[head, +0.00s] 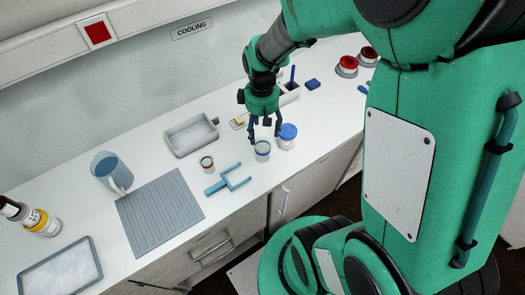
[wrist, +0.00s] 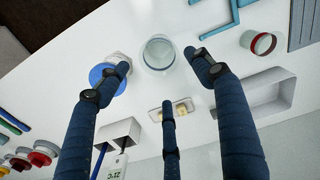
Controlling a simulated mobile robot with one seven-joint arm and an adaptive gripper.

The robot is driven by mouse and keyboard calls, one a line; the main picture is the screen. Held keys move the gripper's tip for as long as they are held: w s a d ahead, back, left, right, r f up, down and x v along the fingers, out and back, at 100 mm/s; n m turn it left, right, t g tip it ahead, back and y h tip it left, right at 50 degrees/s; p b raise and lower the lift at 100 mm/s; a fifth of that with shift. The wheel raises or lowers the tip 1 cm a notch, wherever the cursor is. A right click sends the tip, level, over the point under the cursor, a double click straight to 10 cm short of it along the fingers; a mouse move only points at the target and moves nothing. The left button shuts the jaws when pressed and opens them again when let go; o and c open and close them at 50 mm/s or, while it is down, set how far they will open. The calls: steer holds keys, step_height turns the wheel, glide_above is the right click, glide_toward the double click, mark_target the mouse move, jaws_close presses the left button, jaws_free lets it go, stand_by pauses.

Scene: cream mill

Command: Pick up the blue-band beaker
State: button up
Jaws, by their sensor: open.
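The blue-band beaker (head: 262,150) stands upright on the white counter near its front edge. In the wrist view this clear round beaker (wrist: 158,55) shows from above, between the two outer fingertips and a little beyond them. My gripper (head: 265,136) points down just behind the beaker, with its fingers spread. In the wrist view my gripper (wrist: 162,78) is open, with nothing between its fingers. I cannot tell whether a finger touches the beaker.
A blue-lidded jar (head: 288,136) stands close right of the beaker, by one finger. A red-band beaker (head: 206,163) and a blue two-pronged holder (head: 230,180) are to the left. A grey tray (head: 191,137) lies behind. A small dish (wrist: 174,108) is under the third finger.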

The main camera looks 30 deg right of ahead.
mark_target(262, 143)
step_height(262, 143, down, 8)
steer(key=shift+r+b, duration=0.15)
steer(key=shift+b, duration=0.4)
steer(key=shift+f+b, duration=0.6)
steer(key=shift+f, duration=2)
steer(key=c, duration=1)
